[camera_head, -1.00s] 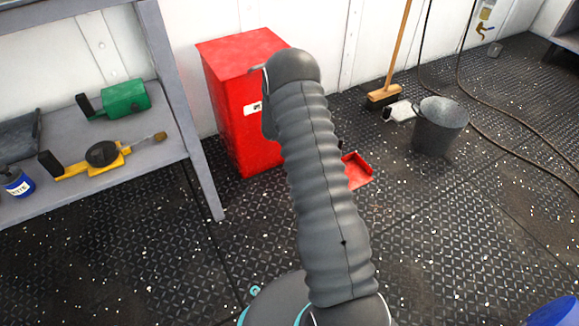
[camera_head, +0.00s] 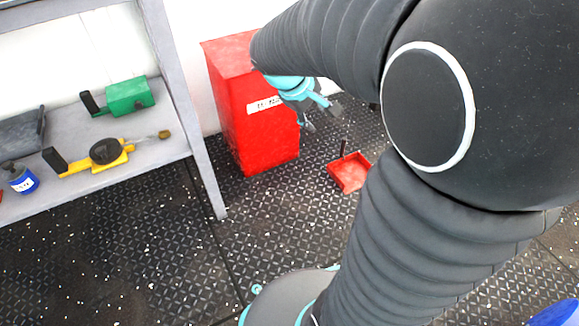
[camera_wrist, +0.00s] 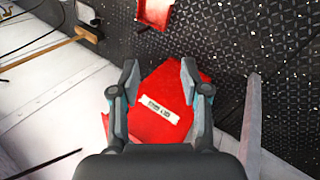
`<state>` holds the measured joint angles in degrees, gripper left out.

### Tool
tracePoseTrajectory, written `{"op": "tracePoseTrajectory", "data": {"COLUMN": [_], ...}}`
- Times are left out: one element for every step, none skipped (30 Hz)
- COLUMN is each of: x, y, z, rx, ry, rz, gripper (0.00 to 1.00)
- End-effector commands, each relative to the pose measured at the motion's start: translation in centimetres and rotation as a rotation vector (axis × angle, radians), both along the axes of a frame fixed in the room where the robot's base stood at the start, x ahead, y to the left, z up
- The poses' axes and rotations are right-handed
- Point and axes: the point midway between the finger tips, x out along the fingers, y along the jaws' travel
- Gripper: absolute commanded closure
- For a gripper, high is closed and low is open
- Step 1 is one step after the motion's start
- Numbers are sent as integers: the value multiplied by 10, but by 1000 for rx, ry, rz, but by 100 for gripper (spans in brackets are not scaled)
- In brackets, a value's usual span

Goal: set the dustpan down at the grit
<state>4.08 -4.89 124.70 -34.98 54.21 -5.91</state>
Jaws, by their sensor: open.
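The red dustpan (camera_head: 349,173) lies on the dark riveted deck in front of the red bin, its dark handle pointing up in the head view. Part of it shows at the top of the wrist view (camera_wrist: 154,12). My gripper (camera_head: 321,117) is open and empty, up beside the red bin's front and apart from the dustpan. In the wrist view its spread fingers (camera_wrist: 159,76) frame the red bin below. White grit specks (camera_head: 103,268) are scattered over the deck, and more show in the wrist view (camera_wrist: 262,32).
The red bin (camera_head: 265,135) with a white label stands against the white wall. A grey shelf (camera_head: 190,130) at the left holds a green tool (camera_head: 128,97), a yellow tool (camera_head: 100,157) and a blue jar (camera_head: 22,180). A broom (camera_wrist: 88,34) shows in the wrist view.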

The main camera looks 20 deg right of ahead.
Motion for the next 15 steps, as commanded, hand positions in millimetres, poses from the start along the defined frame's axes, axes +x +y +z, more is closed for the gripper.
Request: {"op": "tracePoseTrajectory", "data": {"x": [-15,-22,-33,-41,-48,-59,-66,-74,-84,-91,-98,-107,-114,-120,-127], "y": [11,17,26,33,39,47,54,60,68,75,81,89,95,100,106], "z": [9,12,16,19,21,25,27,29,31,32,34,35,36,36,37], "rx": [41,67,103,130,157,193,221,250,287,316,345,382,410,436,468], "ry": [-44,-67,-95,-116,-138,-166,-187,-207,-234,-253,-274,-298,-315,-332,-351], "rz": [-21,-35,-52,-64,-76,-93,-105,-117,-130,-142,-151,-163,-172,-180,-190], "gripper": [54,54,54,54,54,54,54,54,54,54,54,54,54,54,54]}}
